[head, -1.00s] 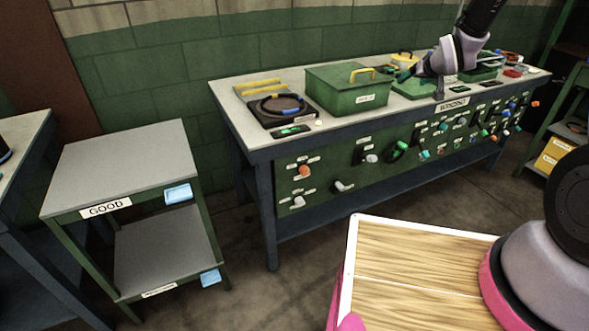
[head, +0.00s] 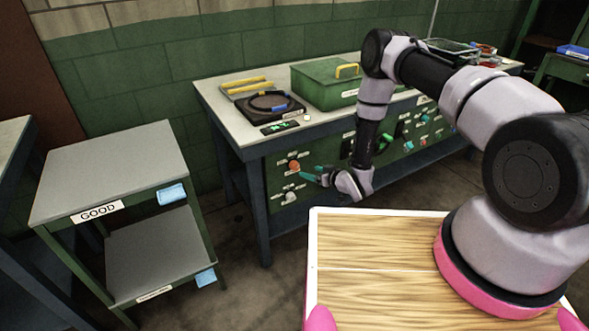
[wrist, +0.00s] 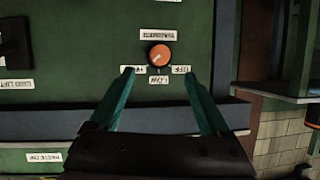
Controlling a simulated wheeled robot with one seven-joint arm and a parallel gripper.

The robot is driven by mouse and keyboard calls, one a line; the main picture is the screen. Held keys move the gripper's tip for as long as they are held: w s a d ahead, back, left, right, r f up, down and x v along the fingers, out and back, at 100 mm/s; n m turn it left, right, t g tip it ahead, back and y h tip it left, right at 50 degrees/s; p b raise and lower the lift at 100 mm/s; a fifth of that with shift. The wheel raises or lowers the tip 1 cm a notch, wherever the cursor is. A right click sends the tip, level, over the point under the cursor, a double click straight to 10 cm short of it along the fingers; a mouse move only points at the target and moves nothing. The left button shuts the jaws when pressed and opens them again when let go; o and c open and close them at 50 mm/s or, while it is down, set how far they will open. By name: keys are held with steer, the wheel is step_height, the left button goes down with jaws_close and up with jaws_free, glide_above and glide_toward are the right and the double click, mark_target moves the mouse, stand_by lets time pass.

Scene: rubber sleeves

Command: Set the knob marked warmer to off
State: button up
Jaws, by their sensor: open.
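The orange round knob (wrist: 159,55) is on the green front panel, and it also shows in the head view (head: 293,166). The wrist view is upside down; the name label (wrist: 158,35) seems to read warmer. Labels around the knob read HI at left, LOW below and OFF (wrist: 181,70) at right. A pale mark on the knob seems to point lower left, toward the HI side; it is small. My gripper (wrist: 158,78) is open, its teal fingers apart and empty. The knob appears just beyond the fingertips, between their lines. In the head view my gripper (head: 314,174) is right of the knob.
A pale knob (head: 290,197) sits below the orange one. A dark switch (wrist: 12,45) is at the wrist view's left. On the bench stand a hot plate (head: 268,104) and a green box (head: 322,88). A grey shelf stand (head: 110,170) marked GOOD is at left.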

mark_target(297, 167)
steer(key=x, duration=1)
jaws_close()
